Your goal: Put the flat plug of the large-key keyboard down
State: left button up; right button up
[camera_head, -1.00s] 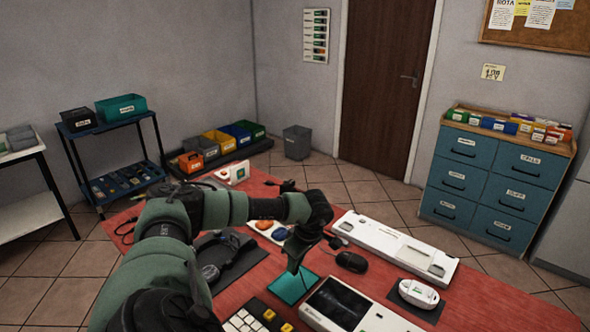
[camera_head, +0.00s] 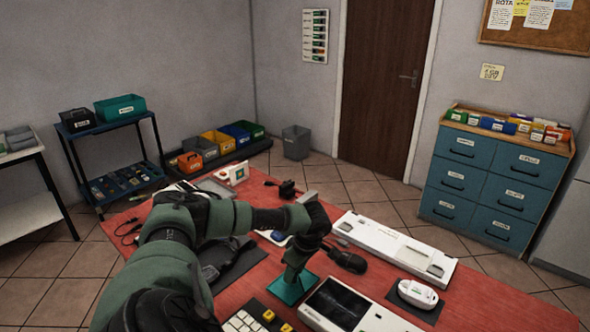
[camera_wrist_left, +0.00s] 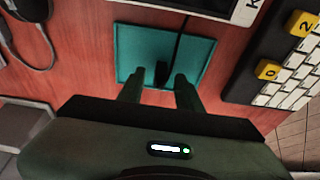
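The flat plug (camera_wrist_left: 162,73) is a small black piece on the teal mat (camera_wrist_left: 135,50) in the left wrist view, with its dark cable running away to the top of the picture. My left gripper (camera_wrist_left: 158,84) is open, its two green fingertips spread on either side of the plug with gaps visible. In the head view the left gripper (camera_head: 288,281) points down at the teal mat (camera_head: 305,284) and hides the plug. The large-key keyboard (camera_head: 243,320), with white and yellow keys, is at the bottom edge; it also shows in the left wrist view (camera_wrist_left: 285,70). My right gripper is not in view.
A white device with a dark screen (camera_head: 340,302) stands right beside the mat. A long white keyboard-like unit (camera_head: 395,246), a black mouse-like thing (camera_head: 348,262) and a white gadget on a dark mat (camera_head: 417,293) lie farther right. Red table shows bare between them.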

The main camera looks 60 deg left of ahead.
pick_arm(q)
jog(key=shift+r, duration=0.3)
jog(key=shift+w+d+r, duration=0.1)
jog(key=shift+r, duration=0.2)
jog(key=b+v, duration=0.2)
jog(key=v, duration=0.9)
